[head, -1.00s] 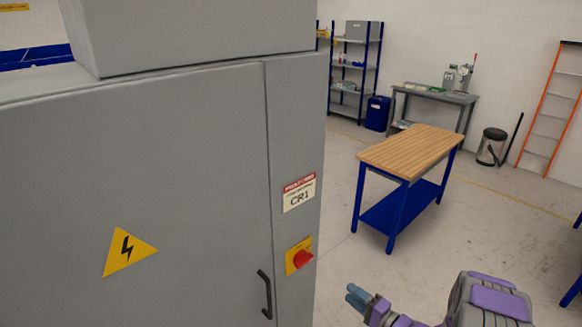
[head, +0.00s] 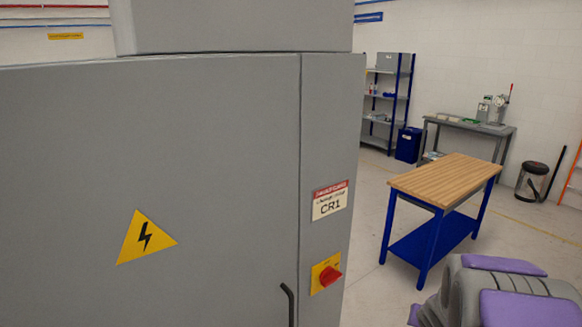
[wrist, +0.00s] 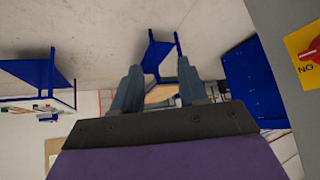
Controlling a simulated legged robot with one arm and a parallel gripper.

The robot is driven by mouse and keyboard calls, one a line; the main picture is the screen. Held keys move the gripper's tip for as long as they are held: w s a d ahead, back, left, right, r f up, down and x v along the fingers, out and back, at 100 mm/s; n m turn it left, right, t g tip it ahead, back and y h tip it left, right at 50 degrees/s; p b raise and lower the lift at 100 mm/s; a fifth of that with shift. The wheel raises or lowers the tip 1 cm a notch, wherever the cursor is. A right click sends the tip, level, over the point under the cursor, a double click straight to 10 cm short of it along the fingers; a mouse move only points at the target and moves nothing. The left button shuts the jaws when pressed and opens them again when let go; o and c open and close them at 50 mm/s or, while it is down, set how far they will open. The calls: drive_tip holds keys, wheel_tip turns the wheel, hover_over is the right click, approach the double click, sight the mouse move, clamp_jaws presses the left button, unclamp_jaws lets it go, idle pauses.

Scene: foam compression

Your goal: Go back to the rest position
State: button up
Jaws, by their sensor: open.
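My gripper (wrist: 158,92) shows in the wrist view with its two blue-grey fingers spread apart and nothing between them. The wrist view is turned over, with the floor at the top. In the head view the gripper is out of sight; only my purple and grey arm shows at the lower right. A large grey cabinet (head: 200,110) labelled CR1 fills the left and middle of the head view. Its red rotary switch (head: 330,276) on a yellow plate also shows at the right edge of the wrist view (wrist: 312,52).
A wooden-topped workbench (head: 445,180) with blue legs stands beyond my arm. Blue shelving (head: 388,100), a blue bin (head: 408,144), a grey table (head: 470,126) and a dark trash can (head: 531,180) stand near the back wall. Open floor lies around the workbench.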

drive_tip(key=s+a+n+g+y+b, duration=0.1)
drive_tip(key=s+a, duration=0.5)
drive_tip(key=s, duration=0.6)
drive_tip(key=s+a+n+g+y+b, duration=0.1)
drive_tip(key=s+a+n+g+b, duration=0.1)
drive_tip(key=s+a+g+b, duration=0.2)
drive_tip(key=s+a+n+g+b, duration=0.2)
drive_tip(key=s+a, duration=0.8)
drive_tip(key=s, duration=0.9)
drive_tip(key=shift+s+r+g+y+b, duration=0.4)
drive_tip(key=shift+g+b, duration=0.3)
drive_tip(key=shift+g, duration=0.2)
